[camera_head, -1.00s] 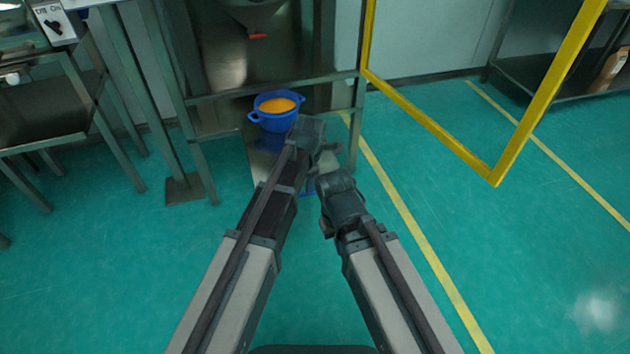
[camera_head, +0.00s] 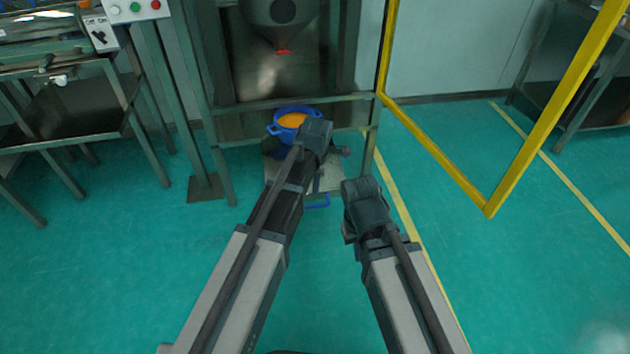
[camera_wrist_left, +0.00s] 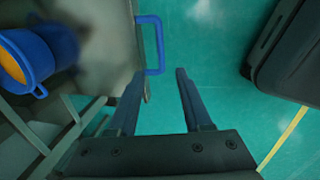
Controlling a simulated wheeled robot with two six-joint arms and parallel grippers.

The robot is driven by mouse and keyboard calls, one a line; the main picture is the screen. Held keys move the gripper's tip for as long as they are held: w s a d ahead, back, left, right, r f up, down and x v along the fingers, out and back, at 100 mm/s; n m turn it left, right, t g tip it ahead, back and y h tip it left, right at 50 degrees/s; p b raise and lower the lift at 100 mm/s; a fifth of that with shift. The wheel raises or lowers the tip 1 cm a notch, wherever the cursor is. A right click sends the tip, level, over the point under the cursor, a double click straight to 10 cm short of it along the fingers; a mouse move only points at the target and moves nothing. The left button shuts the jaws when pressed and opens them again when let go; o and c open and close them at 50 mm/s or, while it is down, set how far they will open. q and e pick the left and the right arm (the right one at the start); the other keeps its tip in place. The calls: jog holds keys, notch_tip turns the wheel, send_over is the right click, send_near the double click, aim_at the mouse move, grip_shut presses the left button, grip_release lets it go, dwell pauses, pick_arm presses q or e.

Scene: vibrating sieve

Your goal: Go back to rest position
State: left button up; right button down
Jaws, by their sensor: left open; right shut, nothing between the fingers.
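My left gripper (camera_wrist_left: 160,85) is open and empty in the left wrist view, its two dark fingers apart. A blue handle (camera_wrist_left: 160,45) on the edge of a grey plate lies just beyond the fingertips, apart from them as far as I can tell. In the head view my left gripper (camera_head: 318,175) hangs below its wrist, in front of the stand, mostly hidden. My right gripper (camera_head: 349,236) is to its right and nearer, shut and empty, largely hidden by its own wrist.
A blue pot (camera_head: 291,116) with orange contents stands in the metal frame (camera_head: 240,106), below a hopper with a red tip (camera_head: 283,52); the left wrist view shows it too (camera_wrist_left: 38,58). A yellow frame (camera_head: 440,158) stands at right. Green floor is clear in front.

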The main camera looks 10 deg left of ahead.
pick_arm(q)
jog(key=shift+s+a, duration=0.1)
jog(key=s+a+m+g, duration=0.1)
jog(key=s+a+m, duration=0.3)
jog(key=s+m, duration=0.55)
jog(key=s+a+m, duration=0.5)
jog(key=s+m, duration=0.2)
jog(key=m, duration=0.5)
jog(key=s+d+m+g, duration=0.1)
jog(key=s+d+m, duration=0.4)
jog(key=d, duration=0.7)
notch_tip(320, 180, up, 26)
jog(key=n+p, duration=0.1)
jog(key=p, duration=2.5)
jog(key=shift+s+a+r+y, duration=0.15)
jog(key=shift+s+a+y, duration=0.15)
jog(key=shift+a, duration=0.15)
jog(key=shift+a, duration=0.1)
